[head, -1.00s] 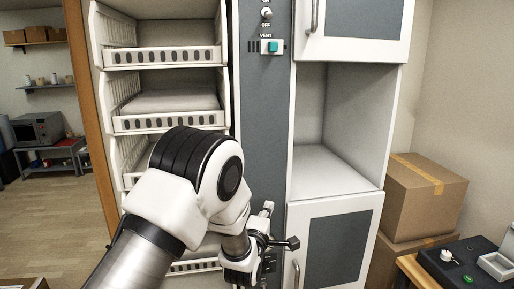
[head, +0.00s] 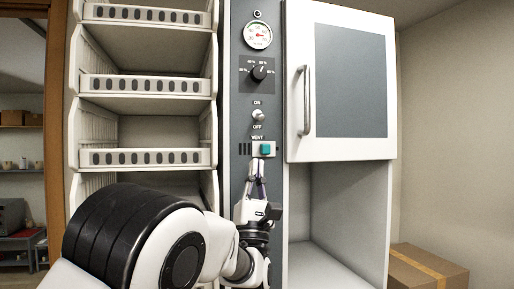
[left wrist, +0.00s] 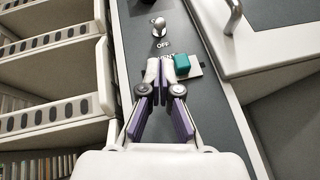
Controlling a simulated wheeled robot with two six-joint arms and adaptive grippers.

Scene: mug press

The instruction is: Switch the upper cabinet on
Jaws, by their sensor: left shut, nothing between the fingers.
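The upper cabinet (head: 350,80) has a white door with a grey panel and a bar handle, and it is closed. On the grey control strip left of it is the ON/OFF toggle switch (head: 258,114), which also shows in the left wrist view (left wrist: 159,29). Whether its lever points up or down is hard to tell. Below it is the teal VENT button (head: 265,149), also in the left wrist view (left wrist: 177,69). My left gripper (head: 257,163) is shut and empty, its tips just below and beside the VENT button in the head view. My right gripper is not in view.
A gauge (head: 258,35) and a percent dial (head: 259,73) sit above the toggle. White shelf baskets (head: 145,86) stand on the left. The door handle (head: 304,100) sticks out on the right. An open compartment (head: 340,215) lies below the door.

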